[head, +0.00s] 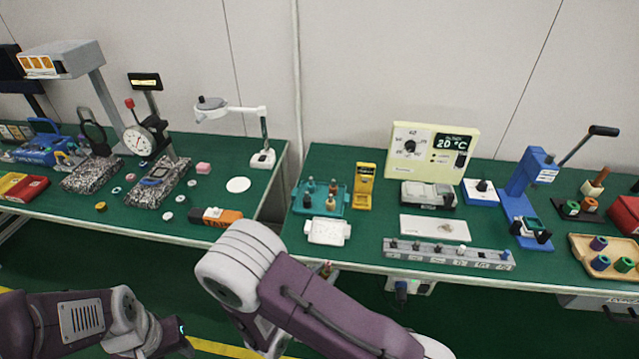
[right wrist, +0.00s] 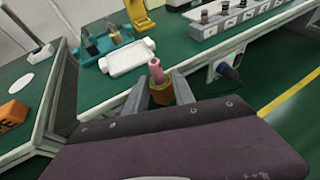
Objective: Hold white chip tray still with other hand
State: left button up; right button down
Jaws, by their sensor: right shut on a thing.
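The white chip tray (head: 328,231) lies on the green bench near its front edge, left of the wall socket box. It also shows in the right wrist view (right wrist: 127,58), beyond my fingers and apart from them. My right gripper (right wrist: 160,88) is shut on a brass hexagonal piece with a pink post (right wrist: 157,72), held in front of the bench edge. In the head view my right arm mostly hides that gripper; the piece's top (head: 326,267) peeks out. My left arm is at the lower left, away from the tray; its fingers cannot be made out.
A teal tray with bottles (head: 320,198) and a yellow stand (head: 364,187) are behind the chip tray. A white plate (head: 434,228) and a grey numbered rack (head: 450,254) are to its right. A gap separates the two benches. An orange-black box (head: 216,216) lies on the left bench.

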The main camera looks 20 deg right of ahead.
aim_at(327, 233)
jog(key=i+j+z, duration=0.15)
jog(key=z, duration=0.3)
jog(key=i+j+z, duration=0.15)
jog(key=j+z, duration=0.3)
jog(key=i+j+z, duration=0.1)
jog(key=z, duration=0.4)
